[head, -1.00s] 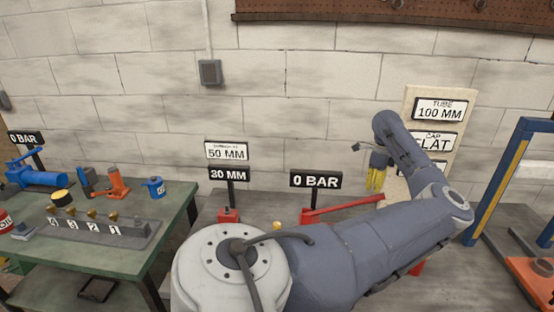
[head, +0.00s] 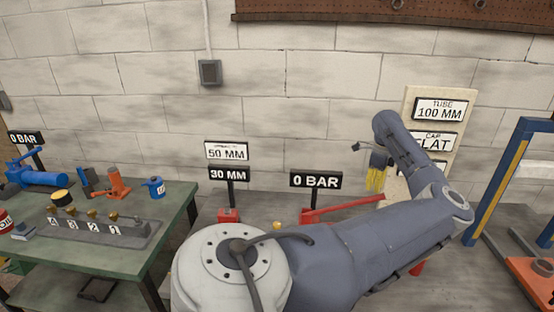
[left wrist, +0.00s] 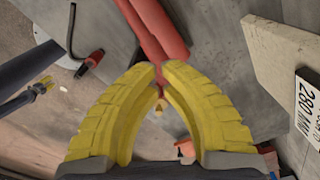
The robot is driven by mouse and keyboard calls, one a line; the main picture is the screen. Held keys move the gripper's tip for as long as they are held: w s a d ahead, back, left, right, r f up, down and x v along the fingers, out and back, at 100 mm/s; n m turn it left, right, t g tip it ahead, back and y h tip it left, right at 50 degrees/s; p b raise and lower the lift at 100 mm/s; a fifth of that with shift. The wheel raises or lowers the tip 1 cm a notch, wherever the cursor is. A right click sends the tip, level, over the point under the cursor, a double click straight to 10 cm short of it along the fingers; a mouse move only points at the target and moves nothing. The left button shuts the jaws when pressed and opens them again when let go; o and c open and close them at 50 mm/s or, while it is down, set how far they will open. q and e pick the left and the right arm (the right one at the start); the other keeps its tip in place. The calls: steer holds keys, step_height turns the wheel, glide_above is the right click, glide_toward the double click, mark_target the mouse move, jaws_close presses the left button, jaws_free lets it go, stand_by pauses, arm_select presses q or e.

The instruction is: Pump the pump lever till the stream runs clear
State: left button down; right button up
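The red pump lever (head: 345,208) slopes up to the right from a red base below a sign reading 0 BAR (head: 315,180). My left gripper (head: 376,182) has yellow fingers and hangs at the lever's right end. In the left wrist view its fingertips (left wrist: 160,70) nearly meet, and the red lever (left wrist: 155,30) runs past just beyond them. I see no firm grip on it. What seems to be my right gripper (left wrist: 44,86) is small at the left of that view; its fingers are unclear. I see no stream.
A tall label panel (head: 447,99) stands behind my left gripper. A blue and yellow frame (head: 497,190) is at the right. A green bench (head: 172,212) with a blue pump (head: 38,178) is at the left. A hex key (left wrist: 70,35) and a red-and-black tool (left wrist: 90,62) lie below.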

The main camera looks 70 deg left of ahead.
arm_select(q)
steer(key=shift+f, duration=6.3)
steer(key=shift+r, duration=5)
